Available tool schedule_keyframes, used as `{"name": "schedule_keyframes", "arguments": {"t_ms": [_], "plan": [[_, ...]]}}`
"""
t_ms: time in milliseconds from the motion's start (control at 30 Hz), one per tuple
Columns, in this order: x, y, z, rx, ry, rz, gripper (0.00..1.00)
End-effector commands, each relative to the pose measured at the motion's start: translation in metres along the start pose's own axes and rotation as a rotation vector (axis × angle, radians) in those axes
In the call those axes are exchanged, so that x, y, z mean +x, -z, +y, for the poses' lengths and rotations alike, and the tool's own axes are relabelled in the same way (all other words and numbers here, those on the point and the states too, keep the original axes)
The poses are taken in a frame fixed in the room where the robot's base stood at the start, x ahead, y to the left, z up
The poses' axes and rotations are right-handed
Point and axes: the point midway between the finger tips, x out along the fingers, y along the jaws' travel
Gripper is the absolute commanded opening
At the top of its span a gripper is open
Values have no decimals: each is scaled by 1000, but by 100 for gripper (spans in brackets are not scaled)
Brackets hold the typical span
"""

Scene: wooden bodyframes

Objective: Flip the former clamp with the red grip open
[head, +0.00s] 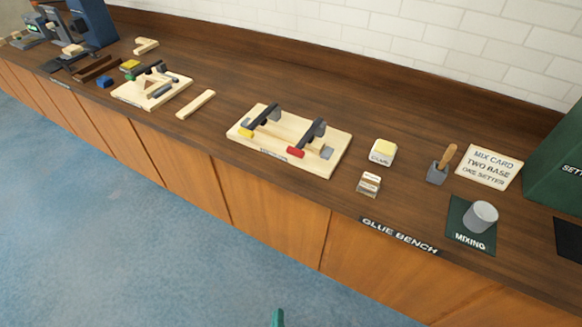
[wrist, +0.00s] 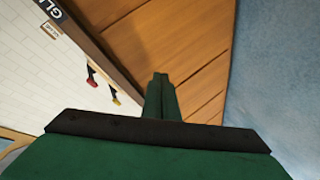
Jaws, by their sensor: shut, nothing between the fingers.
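The former board (head: 335,163) lies on the glue bench and carries two dark clamps. The clamp with the red grip (head: 296,152) is the right one, its dark bar slanting back from the grip across the board. The clamp with the yellow grip (head: 246,132) is on the left. In the wrist view the red grip (wrist: 92,83) and yellow grip (wrist: 116,101) show small and far off, to the left of my fingers. My gripper (wrist: 160,76) is shut and empty, in front of the wooden cabinet fronts. Only a green tip of it (head: 278,318) shows in the head view, well away from the clamps.
Right of the board are a glue tub (head: 382,152), a small labelled block (head: 369,185), a brush in a grey holder (head: 439,168), a mix card (head: 489,166) and a cup (head: 481,216) on a mat. A wooden strip (head: 196,104) lies left.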

Motion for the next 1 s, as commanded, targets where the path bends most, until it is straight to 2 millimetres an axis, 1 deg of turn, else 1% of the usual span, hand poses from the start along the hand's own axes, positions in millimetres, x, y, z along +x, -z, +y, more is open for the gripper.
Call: {"name": "schedule_keyframes", "arguments": {"t_ms": [33, 233, 333, 467, 567, 700, 767, 900, 1000], "plan": [[15, 2, -2, -87, -4, -3, 0], [65, 7, -7, -457, -19, -43, 0], [90, 12, -4, -641, -35, -71, 0], [122, 21, 5, -879, -65, -116, 0], [145, 31, 16, -1059, -94, -160, 0], [174, 50, 37, -1305, -143, -238, 0], [186, 58, 48, -1408, -165, -279, 0], [209, 84, 77, -1638, -224, -393, 0], [221, 105, 101, -1789, -267, -492, 0]]}}
